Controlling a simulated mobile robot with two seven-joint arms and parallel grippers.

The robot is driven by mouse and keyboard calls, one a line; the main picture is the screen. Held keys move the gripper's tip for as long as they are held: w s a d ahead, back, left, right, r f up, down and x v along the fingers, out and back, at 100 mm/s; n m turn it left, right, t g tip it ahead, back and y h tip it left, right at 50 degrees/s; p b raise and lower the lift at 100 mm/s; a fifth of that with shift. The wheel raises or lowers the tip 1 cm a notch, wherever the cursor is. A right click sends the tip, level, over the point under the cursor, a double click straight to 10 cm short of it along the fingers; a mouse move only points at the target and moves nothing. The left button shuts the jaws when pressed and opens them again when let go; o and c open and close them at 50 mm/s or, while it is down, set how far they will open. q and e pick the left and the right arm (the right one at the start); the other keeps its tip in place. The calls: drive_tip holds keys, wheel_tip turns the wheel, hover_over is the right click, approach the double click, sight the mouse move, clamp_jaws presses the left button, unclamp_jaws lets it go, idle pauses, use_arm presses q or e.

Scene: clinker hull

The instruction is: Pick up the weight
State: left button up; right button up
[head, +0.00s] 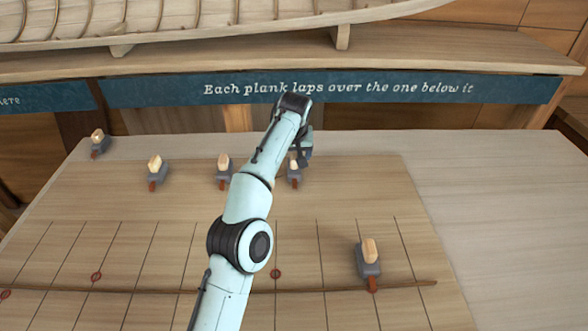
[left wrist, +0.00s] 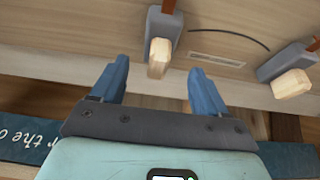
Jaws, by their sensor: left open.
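Several grey weights with pale wooden handles and red-brown tips lie on the wooden board. One weight (head: 294,177) is partly hidden behind my left arm in the head view. Others are at the middle (head: 223,182), left (head: 156,181), far left corner (head: 99,150) and right front (head: 368,265). My left gripper (head: 306,150) is near the partly hidden weight. In the left wrist view, its blue fingers (left wrist: 158,72) are open and apart. The wooden handle of a weight (left wrist: 165,28) shows between and just beyond the fingertips. Another weight (left wrist: 285,68) is to the right. My right gripper is not in view.
The board (head: 130,240) has ruled lines, red circles and a thin batten (head: 130,291). Behind the table stand a blue lettered sign (head: 150,92) and a ledge (head: 200,55) under a ribbed hull (head: 240,15). The table's right side (head: 500,200) is clear.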

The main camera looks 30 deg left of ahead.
sight(294, 163)
use_arm(q)
drive_tip(key=x, duration=0.1)
drive_tip(key=b+x, duration=0.1)
drive_tip(key=x, duration=0.2)
drive_tip(key=shift+s+d+f+b, duration=0.25)
drive_tip(key=shift+f+b, duration=0.1)
drive_tip(key=shift+f, duration=0.05)
drive_tip(key=shift+w+a+f, duration=0.15)
drive_tip(key=shift+w+f, duration=0.1)
drive_tip(key=shift+f, duration=0.15)
clamp_jaws()
drive_tip(key=shift+r, duration=0.15)
